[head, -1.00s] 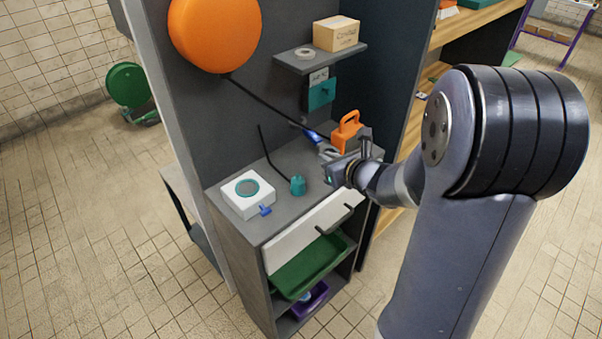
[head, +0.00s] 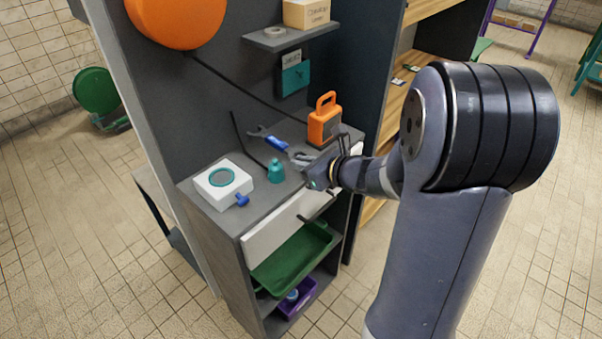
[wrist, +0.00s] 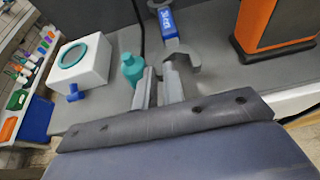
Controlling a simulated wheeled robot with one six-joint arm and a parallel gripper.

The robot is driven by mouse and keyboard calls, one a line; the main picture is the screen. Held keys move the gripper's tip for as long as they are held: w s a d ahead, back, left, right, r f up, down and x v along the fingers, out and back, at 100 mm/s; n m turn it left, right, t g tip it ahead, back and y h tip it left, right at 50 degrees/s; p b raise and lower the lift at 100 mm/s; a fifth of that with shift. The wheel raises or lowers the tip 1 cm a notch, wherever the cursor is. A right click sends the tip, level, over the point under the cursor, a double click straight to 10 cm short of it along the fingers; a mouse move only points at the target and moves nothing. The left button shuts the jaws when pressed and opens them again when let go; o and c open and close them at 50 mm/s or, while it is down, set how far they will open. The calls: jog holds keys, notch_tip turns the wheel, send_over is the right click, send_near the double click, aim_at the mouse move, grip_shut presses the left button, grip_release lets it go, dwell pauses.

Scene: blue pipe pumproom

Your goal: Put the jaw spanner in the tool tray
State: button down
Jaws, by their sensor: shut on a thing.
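The jaw spanner (head: 275,142) has a blue handle and grey jaws at its ends. In the wrist view the spanner (wrist: 168,22) points away from me, its near grey jaw at my fingers. My gripper (head: 303,162) is shut on that near end; its fingers (wrist: 160,88) also show in the wrist view. The spanner is over the rear of the grey counter, and I cannot tell its height. A green tray (head: 268,278) sits in the open shelf below the white drawer front. A purple tray (head: 297,299) is lower down. I cannot tell which is the tool tray.
On the counter (head: 207,192) stand a white box with a teal ring (head: 222,183), a teal bottle (head: 276,173) and an orange lantern-like thing (head: 325,120). A wall shelf (head: 290,38) hangs above. The drawer handle (head: 318,208) sticks out in front.

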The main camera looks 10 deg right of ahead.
jog(key=shift+f, duration=1.5)
jog(key=shift+f+b, duration=0.2)
jog(key=shift+b, duration=0.15)
jog(key=c, duration=1.5)
grip_release()
jog(key=shift+r, duration=0.15)
